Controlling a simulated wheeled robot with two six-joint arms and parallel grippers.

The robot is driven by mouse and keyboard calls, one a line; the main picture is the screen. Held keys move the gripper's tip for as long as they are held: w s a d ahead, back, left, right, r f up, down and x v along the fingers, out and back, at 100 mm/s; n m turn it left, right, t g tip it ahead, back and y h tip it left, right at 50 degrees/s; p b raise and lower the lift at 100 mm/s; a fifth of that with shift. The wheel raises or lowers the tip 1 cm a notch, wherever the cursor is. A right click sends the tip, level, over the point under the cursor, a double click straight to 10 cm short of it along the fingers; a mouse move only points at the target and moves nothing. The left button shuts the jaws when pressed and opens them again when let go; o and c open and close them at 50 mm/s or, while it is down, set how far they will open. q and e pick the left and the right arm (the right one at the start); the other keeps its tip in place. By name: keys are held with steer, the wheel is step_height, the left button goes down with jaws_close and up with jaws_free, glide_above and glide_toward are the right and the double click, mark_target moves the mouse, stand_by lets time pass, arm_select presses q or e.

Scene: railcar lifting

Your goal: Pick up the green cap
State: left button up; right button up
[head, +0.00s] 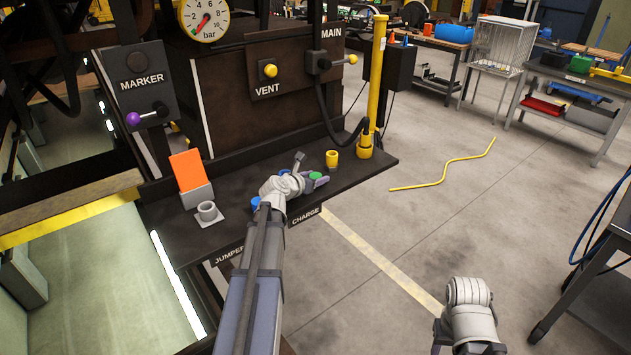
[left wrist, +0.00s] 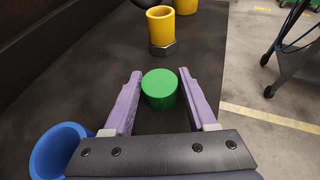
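The green cap (left wrist: 160,89) is a short solid cylinder standing on the dark shelf (left wrist: 90,75) in the left wrist view. In the head view the green cap (head: 316,176) shows partly, at the shelf's front right near the CHARGE label. My left gripper (left wrist: 161,84) is open, with its purple fingers on either side of the cap and dark gaps showing between. In the head view my left gripper (head: 306,184) is partly hidden by its own wrist. My right arm shows at the lower right of the head view, but its gripper fingers are out of the picture.
A blue ring-shaped piece (left wrist: 62,150) is close to the left finger. A yellow cup (left wrist: 161,28) on a nut-like base stands beyond the cap. A yellow post (head: 375,85) rises at the shelf's right end.

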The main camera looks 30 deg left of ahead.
mark_target(316, 175)
arm_select(q)
jaws_close()
stand_by(0.4)
step_height(316, 175, up, 10)
steer(key=p, duration=1)
